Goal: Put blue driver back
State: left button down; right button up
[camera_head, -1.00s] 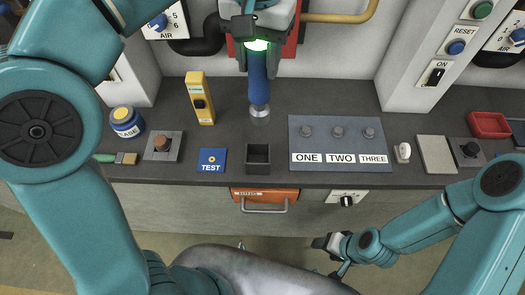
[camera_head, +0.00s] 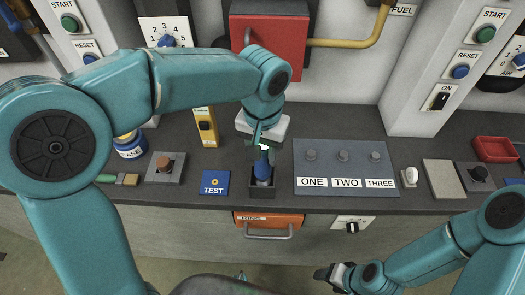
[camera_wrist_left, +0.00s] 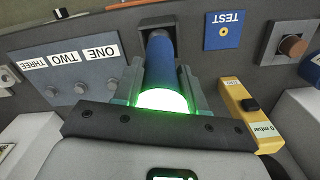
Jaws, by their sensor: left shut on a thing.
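The blue driver (camera_head: 262,171) stands upright with its lower end in or right over the small dark square holder (camera_head: 262,191) on the bench. My left gripper (camera_head: 262,146) is shut on the driver's upper part from above. The left wrist view shows the driver (camera_wrist_left: 161,66) between both fingers, with green light at its near end and its far end at the holder (camera_wrist_left: 157,23). Whether it touches the holder's floor is hidden. My right gripper (camera_head: 332,275) is low in front of the bench, holding nothing that I can see; its jaw opening is too small to tell.
A blue TEST plate (camera_head: 215,183) lies left of the holder. The ONE TWO THREE panel (camera_head: 343,168) is close on the right. A yellow meter (camera_head: 206,127) stands behind left. An orange drawer (camera_head: 268,220) is below the bench edge.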

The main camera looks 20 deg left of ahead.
pick_arm(q)
jog(key=shift+s+a+f, duration=0.15)
jog(key=shift+s+f, duration=0.05)
jog(key=shift+f, duration=0.05)
jog(key=shift+w+f, duration=0.15)
jog(key=shift+w, duration=0.2)
jog(key=shift+s+f, duration=0.1)
jog(key=c, duration=0.6)
grip_release()
jog(key=shift+s, duration=0.2)
jog(key=shift+c, duration=0.2)
jog(key=shift+w, duration=0.2)
notch_tip(320, 180, up, 12)
jog(key=shift+r+p, duration=0.2)
jog(key=shift+p, duration=0.2)
jog(key=shift+s, duration=0.1)
